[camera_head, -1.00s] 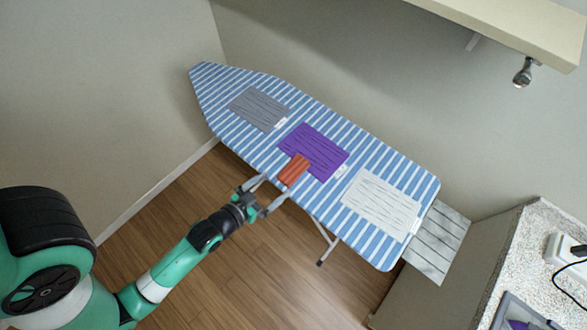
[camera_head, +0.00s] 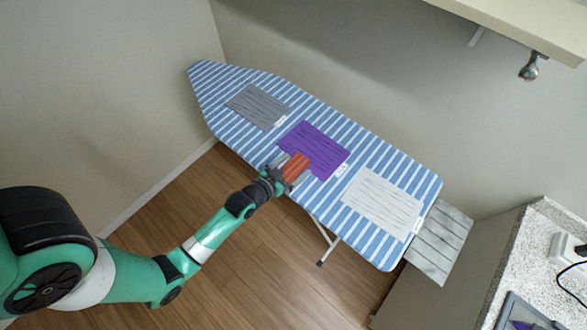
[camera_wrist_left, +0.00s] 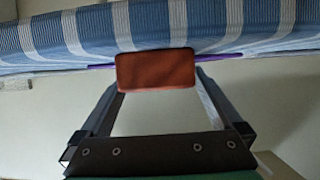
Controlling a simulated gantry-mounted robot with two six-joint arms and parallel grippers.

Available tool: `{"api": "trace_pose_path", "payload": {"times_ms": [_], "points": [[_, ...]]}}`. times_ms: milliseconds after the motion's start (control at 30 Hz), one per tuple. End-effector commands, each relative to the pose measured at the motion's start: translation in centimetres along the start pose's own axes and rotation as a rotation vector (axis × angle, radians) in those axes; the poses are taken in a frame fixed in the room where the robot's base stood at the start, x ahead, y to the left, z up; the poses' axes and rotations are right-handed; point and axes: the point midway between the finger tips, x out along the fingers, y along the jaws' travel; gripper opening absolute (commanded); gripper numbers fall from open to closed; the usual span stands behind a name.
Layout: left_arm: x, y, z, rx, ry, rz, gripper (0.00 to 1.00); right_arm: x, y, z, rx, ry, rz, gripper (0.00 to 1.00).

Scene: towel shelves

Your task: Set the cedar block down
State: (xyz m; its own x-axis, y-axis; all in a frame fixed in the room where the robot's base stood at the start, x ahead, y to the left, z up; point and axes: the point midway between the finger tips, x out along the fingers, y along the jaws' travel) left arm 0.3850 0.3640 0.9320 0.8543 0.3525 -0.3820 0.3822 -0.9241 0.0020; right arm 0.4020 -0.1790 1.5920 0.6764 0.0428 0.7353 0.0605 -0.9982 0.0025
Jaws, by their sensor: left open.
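The reddish-brown cedar block (camera_head: 297,163) lies on the front part of the purple towel (camera_head: 318,145) on the ironing board. My left gripper (camera_head: 289,173) is open, with its fingers on either side of the block's near end. The left wrist view shows the block (camera_wrist_left: 156,69) at the far end of the gap between the fingers (camera_wrist_left: 158,88). Whether either finger touches it, I cannot tell. My right gripper is not in view.
The blue-striped ironing board (camera_head: 236,126) also carries a grey towel (camera_head: 257,106) and a white towel (camera_head: 382,204). A grey slatted panel (camera_head: 440,240) adjoins its right end. A shelf (camera_head: 515,30) with a metal fitting (camera_head: 529,68) hangs upper right. A speckled counter (camera_head: 535,260) stands lower right.

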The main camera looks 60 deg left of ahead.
Motion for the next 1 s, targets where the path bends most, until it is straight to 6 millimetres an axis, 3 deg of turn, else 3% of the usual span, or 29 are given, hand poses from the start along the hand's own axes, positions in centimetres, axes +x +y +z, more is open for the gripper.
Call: {"api": "trace_pose_path", "payload": {"times_ms": [167, 700, 1000], "points": [[-0.04, 0.02, 0.00, 0.000, 0.000, 0.000, 0.96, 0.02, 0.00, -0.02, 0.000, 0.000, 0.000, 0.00], [-0.07, 0.02, -0.02, 0.000, 0.000, 0.000, 0.02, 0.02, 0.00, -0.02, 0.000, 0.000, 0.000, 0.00], [-0.34, 0.03, -0.70, 0.000, 0.001, 0.000, 0.02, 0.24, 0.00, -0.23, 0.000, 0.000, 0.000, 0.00]]}}
